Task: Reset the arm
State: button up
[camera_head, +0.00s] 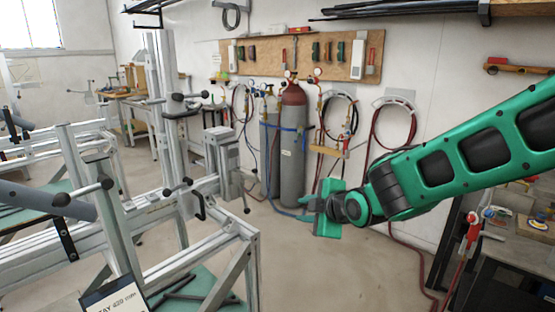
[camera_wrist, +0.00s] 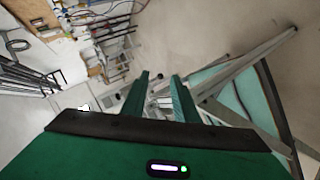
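My green arm reaches in from the right in the head view. My gripper (camera_head: 318,208) hangs in the air right of the metal frame jig (camera_head: 250,262), apart from it. In the wrist view my gripper (camera_wrist: 160,88) shows two green fingers spread with a gap between them. Nothing is held between them. Parts of the frame jig (camera_wrist: 238,68) show beyond the fingers and to their right.
Gas cylinders (camera_head: 293,150) stand by the back wall under a tool board (camera_head: 345,50). A dark workbench (camera_head: 500,262) with tools is at the right, below my arm. A red hose (camera_head: 420,265) lies near the bench.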

jog(key=s+d+f+m+g+h, duration=0.15)
jog(key=s+d+m, duration=0.25)
jog(key=d, duration=0.4)
jog(key=s+d+m+g+h, duration=0.15)
jog(key=s+d+m, duration=0.25)
jog(key=d, duration=0.5)
jog(key=s+d+f+m+g+h, duration=0.15)
jog(key=s+d+m, duration=0.25)
jog(key=d, duration=0.4)
jog(key=s+d+m+g, duration=0.2)
jog(key=s+d+m, duration=0.1)
jog(key=s, duration=0.5)
jog(key=s+d+m+g, duration=0.2)
jog(key=s+m, duration=0.3)
jog(key=s, duration=0.3)
jog(key=s+d+m+g, duration=0.2)
jog(key=s+d+m, duration=0.2)
jog(key=s, duration=0.4)
jog(key=shift+s+d+f+m, duration=0.2)
jog(key=shift+f+m, duration=0.15)
jog(key=shift+m, duration=0.05)
